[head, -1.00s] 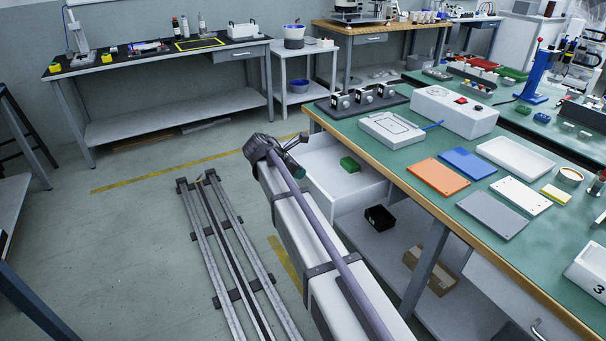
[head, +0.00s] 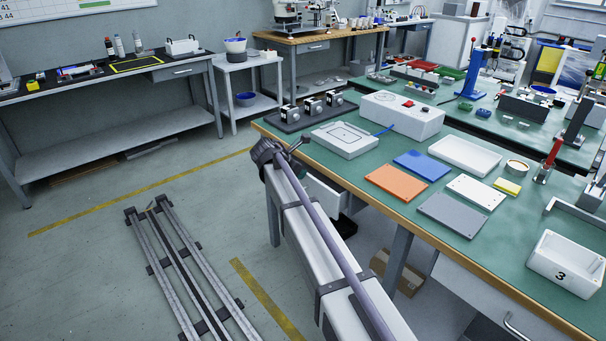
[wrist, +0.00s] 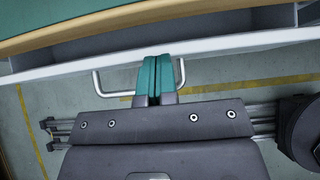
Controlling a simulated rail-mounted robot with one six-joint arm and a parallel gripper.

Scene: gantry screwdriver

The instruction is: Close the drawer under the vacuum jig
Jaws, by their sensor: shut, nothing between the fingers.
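The vacuum jig (head: 345,138) is a pale flat block with a dark outline on top, near the corner of the green bench. The white drawer (head: 322,195) under it shows only in part in the head view, behind my arm. In the wrist view the white drawer front (wrist: 225,43) stands a little out from the bench edge, with a narrow grey gap of the interior showing. My gripper (wrist: 155,65) has its teal fingers shut together and empty. The fingertips are at the drawer front, between the two legs of its pale handle (wrist: 98,84); contact is unclear.
The bench top (head: 330,165) carries coloured plates, a white control box (head: 402,113) and a bin marked 3 (head: 565,265).

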